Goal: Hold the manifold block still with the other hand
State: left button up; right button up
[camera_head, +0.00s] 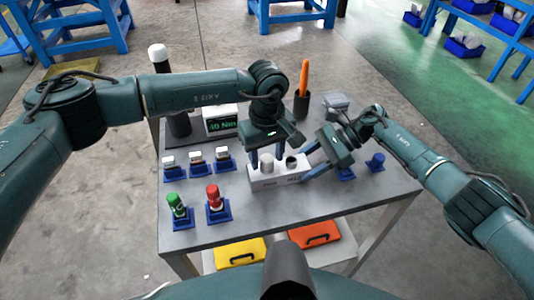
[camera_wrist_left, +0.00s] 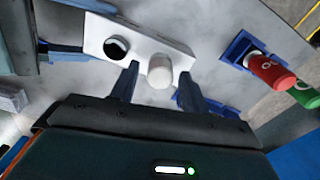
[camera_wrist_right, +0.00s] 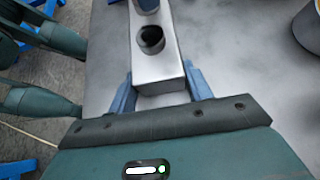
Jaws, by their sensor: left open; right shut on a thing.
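The manifold block (camera_head: 262,184) is a pale oblong block on the table, right of the middle. In the left wrist view the block (camera_wrist_left: 138,42) has a white rounded cylinder (camera_wrist_left: 159,72) standing at one port and a dark open hole (camera_wrist_left: 116,47) at the other. My left gripper (camera_wrist_left: 156,88) is open, pointing down, with its fingers on either side of the white cylinder. My right gripper (camera_wrist_right: 160,88) is shut on the block's right end, beside the open hole, one finger on each side. In the head view the right gripper (camera_head: 309,163) reaches in from the right.
Red (camera_head: 213,198) and green (camera_head: 177,207) cylinders stand in blue holders at the front left. Several small blue holders with white-topped parts sit behind them. A display box (camera_head: 220,121) and a dark cup (camera_head: 301,106) with an orange tool stand at the back.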

pick_arm(q)
jog(key=n, duration=0.6)
jog(key=shift+n, duration=0.4)
jog(key=n, duration=0.5)
jog(key=shift+n, duration=0.3)
jog(key=c, duration=1)
jog(key=m, duration=0.5)
grip_shut()
jog(key=m, duration=0.5)
